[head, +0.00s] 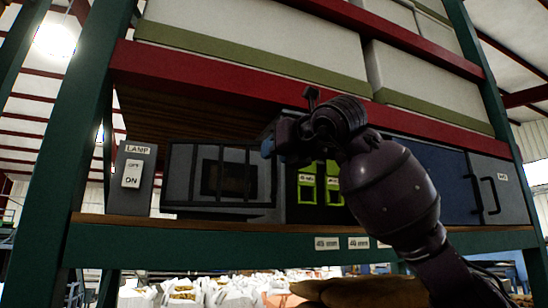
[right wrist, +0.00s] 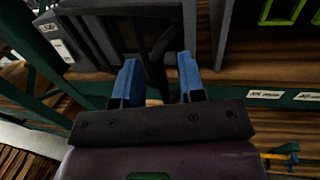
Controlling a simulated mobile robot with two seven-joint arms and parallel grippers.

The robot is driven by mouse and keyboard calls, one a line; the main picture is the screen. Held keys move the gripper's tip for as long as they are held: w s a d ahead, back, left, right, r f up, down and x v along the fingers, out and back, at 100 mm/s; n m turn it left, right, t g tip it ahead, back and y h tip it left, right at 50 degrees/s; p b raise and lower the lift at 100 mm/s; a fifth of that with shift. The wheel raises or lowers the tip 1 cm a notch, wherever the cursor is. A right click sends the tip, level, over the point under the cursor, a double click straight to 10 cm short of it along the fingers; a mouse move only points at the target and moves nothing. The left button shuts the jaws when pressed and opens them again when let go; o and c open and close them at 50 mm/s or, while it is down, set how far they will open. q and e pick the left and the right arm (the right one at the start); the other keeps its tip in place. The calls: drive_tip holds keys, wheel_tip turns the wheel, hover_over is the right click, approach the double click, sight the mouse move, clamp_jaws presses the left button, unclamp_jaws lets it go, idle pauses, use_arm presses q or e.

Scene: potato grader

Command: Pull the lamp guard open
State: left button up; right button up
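The lamp guard (head: 247,172) is a dark barred grille on the front of a grey box on the shelf. Behind its bars is a dark window. Its bars also show in the right wrist view (right wrist: 100,35). My right gripper (head: 267,146) is at the upper right of the guard in the head view. In the right wrist view its two blue fingers (right wrist: 160,78) stand apart, open. A dark upright bar shows between them; whether they touch it I cannot tell. My left gripper is not in view.
A lamp switch box (head: 138,172) marked OFF and ON stands left of the guard. Yellow-green framed slots (head: 307,187) are to its right, then a blue-grey cabinet with a black handle (head: 489,195). A red beam (head: 215,78) crosses above; the green shelf edge (head: 200,243) lies below.

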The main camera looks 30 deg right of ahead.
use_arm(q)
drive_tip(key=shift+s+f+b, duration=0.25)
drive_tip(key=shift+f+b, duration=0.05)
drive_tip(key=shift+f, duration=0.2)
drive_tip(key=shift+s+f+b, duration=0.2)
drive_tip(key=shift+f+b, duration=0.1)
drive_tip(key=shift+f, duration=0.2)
use_arm(e)
drive_tip(key=s+a, duration=0.2)
drive_tip(key=s, duration=0.8)
drive_tip(key=shift+s+a+f, duration=0.15)
drive_tip(key=shift+s+f, duration=0.05)
drive_tip(key=shift+f, duration=0.1)
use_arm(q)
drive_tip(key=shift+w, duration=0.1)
